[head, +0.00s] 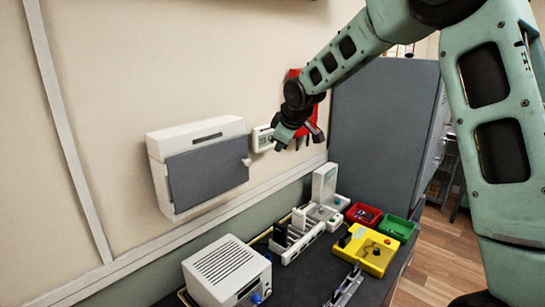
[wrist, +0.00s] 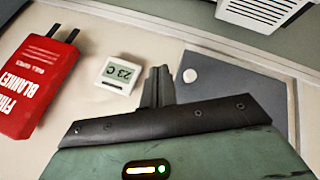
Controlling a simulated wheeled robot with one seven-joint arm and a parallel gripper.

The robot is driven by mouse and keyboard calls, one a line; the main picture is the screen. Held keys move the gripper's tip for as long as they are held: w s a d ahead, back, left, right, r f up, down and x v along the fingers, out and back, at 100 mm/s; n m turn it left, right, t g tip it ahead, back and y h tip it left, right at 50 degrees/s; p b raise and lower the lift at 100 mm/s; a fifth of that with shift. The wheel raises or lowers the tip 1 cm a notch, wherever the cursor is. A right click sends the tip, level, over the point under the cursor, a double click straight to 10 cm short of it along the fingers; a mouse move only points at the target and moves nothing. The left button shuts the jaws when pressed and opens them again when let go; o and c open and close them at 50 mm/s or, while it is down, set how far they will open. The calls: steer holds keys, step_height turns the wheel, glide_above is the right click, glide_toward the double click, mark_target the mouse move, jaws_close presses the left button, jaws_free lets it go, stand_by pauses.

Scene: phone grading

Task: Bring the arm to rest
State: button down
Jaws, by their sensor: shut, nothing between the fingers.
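My arm, pale green with dark joints, reaches in from the upper right of the head view. My gripper (head: 279,146) hangs in the air by the wall, beside a small white thermostat (head: 262,138) and in front of a red fire blanket pouch (head: 296,90). In the wrist view my gripper's fingers (wrist: 158,72) are together with nothing between them. The thermostat (wrist: 119,75) there reads 23 C, upside down, and the fire blanket (wrist: 38,85) is at the left. I cannot tell how far the fingertips are from the wall.
A white wall box (head: 165,175) with a grey door is left of my gripper. A grey partition (head: 375,130) stands behind.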

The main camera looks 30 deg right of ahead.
steer(key=shift+s+d+r+b, duration=0.15)
steer(key=shift+s+d+r, duration=0.15)
steer(key=shift+d+r, duration=0.35)
steer(key=shift+s+d+r+b, duration=0.15)
steer(key=shift+s+d+r, duration=0.15)
steer(key=shift+r, duration=0.55)
steer(key=s+a+f+g+y+b, duration=0.1)
steer(key=s+a+f+b, duration=0.15)
steer(key=s+a, duration=0.35)
steer(key=s+a+f+g+b, duration=0.1)
steer(key=s+a+f, duration=0.35)
steer(key=a, duration=0.25)
steer(key=s+a+f+g+y+b, duration=0.1)
steer(key=s+a+f, duration=0.2)
steer(key=s+a, duration=0.35)
steer(key=s+a+f+g+b, duration=0.1)
steer(key=s+f, duration=0.2)
steer(key=s, duration=0.5)
steer(key=s+a+f+g+b, duration=0.1)
steer(key=s+f, duration=0.3)
steer(key=s, duration=0.4)
steer(key=s+a+f+g+h+b, duration=0.1)
steer(key=s+a+f+g+b, duration=0.1)
steer(key=s, duration=0.7)
steer(key=shift+a+f+m+b, duration=0.25)
steer(key=shift+f+m+b, duration=0.15)
steer(key=shift+f, duration=0.25)
